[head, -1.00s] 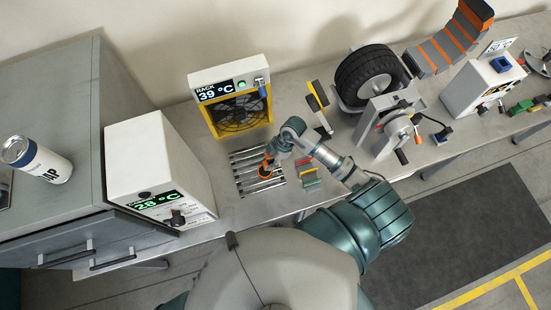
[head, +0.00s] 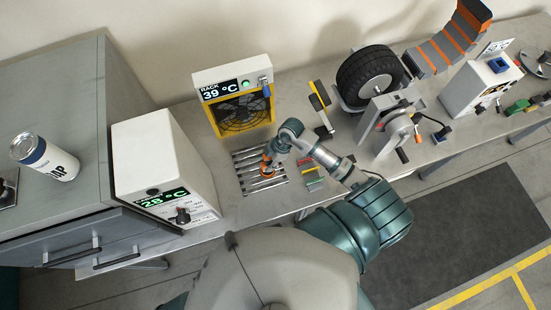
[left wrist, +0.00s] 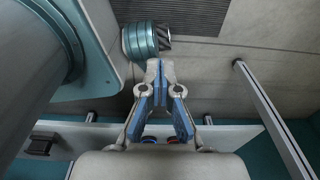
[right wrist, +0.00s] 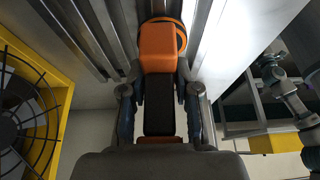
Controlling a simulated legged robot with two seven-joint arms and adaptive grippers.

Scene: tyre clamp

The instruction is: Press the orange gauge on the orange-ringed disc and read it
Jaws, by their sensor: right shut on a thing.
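My right gripper (right wrist: 160,95) is shut on the orange gauge, which has a black body (right wrist: 158,105) and an orange block-shaped head (right wrist: 160,48). An orange ring (right wrist: 183,36) shows around the far end of the head; the head hides much of it, along with any disc there. In the head view, orange shows at my right gripper (head: 268,162), low over the slatted metal rack (head: 246,153). I cannot tell whether the gauge touches the disc, and no reading is visible. My left gripper (left wrist: 158,68) is empty, with its fingertips together.
A yellow-framed fan unit (head: 232,82) reading 39 °C stands behind the rack. A white box (head: 160,150) reading 28 °C stands left. Small coloured pieces (head: 312,178) lie right of the rack. A tyre (head: 368,73) and a clamp (head: 392,122) stand farther right.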

